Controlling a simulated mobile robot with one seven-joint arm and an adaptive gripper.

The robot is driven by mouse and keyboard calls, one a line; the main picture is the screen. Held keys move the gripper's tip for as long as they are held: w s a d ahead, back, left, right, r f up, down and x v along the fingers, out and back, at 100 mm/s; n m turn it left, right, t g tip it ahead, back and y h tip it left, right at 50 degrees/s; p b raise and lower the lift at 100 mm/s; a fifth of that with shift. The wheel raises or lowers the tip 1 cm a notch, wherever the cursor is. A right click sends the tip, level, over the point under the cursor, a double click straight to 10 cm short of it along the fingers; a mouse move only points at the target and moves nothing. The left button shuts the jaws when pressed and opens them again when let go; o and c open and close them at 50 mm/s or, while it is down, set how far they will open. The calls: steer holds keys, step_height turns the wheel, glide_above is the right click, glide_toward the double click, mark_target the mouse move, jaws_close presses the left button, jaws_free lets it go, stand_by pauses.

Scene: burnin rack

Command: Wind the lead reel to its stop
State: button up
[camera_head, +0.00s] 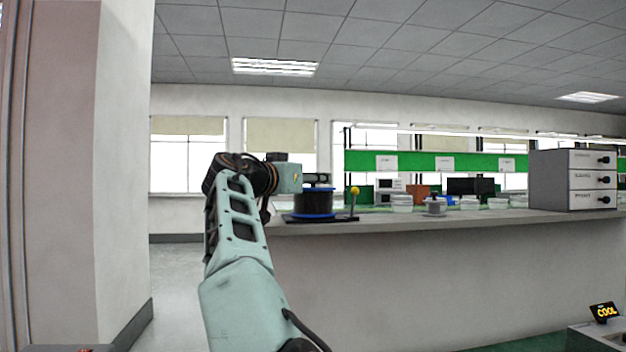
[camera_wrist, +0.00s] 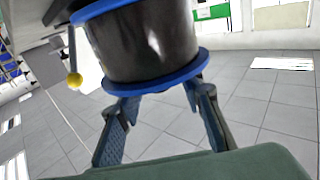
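The lead reel (camera_head: 312,202) stands on a dark base plate (camera_head: 338,219) at the near left end of the bench. It has a black drum and blue flanges. A thin post with a yellow ball (camera_head: 354,190) stands at its right. In the wrist view, the reel (camera_wrist: 143,45) fills the top, and the yellow ball (camera_wrist: 74,80) is at left. My gripper (camera_wrist: 158,97) is open, its two fingers spread near one blue flange, with floor visible between them. I cannot tell whether they touch the flange. In the head view, my gripper (camera_head: 318,180) is at the reel's upper end.
A wall column (camera_head: 122,160) stands left of my arm. A small "COOL" sign (camera_head: 604,312) is at lower right.

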steer(key=shift+s, duration=0.1)
steer(key=v, duration=1.2)
stand_by(0.6)
